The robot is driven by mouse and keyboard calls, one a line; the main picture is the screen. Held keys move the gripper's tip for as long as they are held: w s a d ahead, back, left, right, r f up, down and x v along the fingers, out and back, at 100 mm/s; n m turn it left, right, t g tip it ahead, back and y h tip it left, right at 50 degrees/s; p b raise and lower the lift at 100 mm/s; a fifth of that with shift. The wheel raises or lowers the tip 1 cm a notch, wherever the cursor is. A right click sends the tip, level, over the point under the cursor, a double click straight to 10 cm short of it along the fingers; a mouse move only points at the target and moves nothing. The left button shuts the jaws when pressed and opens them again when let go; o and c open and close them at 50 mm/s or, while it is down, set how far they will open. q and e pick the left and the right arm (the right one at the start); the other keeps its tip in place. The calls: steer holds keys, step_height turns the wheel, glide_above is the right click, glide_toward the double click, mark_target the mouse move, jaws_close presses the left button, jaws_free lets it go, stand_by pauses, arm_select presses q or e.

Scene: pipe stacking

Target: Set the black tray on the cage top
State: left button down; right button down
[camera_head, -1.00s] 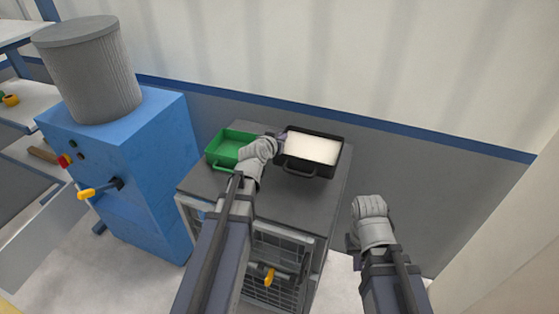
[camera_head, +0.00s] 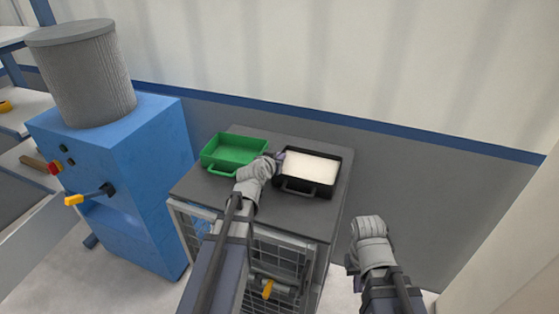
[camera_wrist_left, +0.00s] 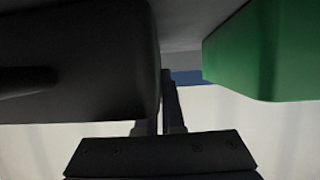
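The black tray (camera_head: 318,189), filled with something white, is level on or just above the right part of the cage top (camera_head: 235,205); I cannot tell if it touches. My left gripper (camera_head: 277,157) is at the tray's left wall, fingers close together on it. In the left wrist view the black tray (camera_wrist_left: 80,60) fills the left side, and the fingers (camera_wrist_left: 166,105) lie against its edge, partly hidden. My right gripper (camera_head: 370,228) hangs right of the cage, apart from the tray; its fingers are hidden.
A green tray (camera_head: 215,167) sits on the cage top just left of the black one; it also shows in the left wrist view (camera_wrist_left: 265,50). A blue cabinet (camera_head: 130,190) with a grey ribbed drum (camera_head: 85,80) stands left. A wall (camera_head: 400,150) runs behind.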

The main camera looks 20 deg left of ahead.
arm_select(q)
steer(key=shift+f, duration=0.1)
steer(key=c, duration=1)
jaws_free()
steer(key=shift+c, duration=0.2)
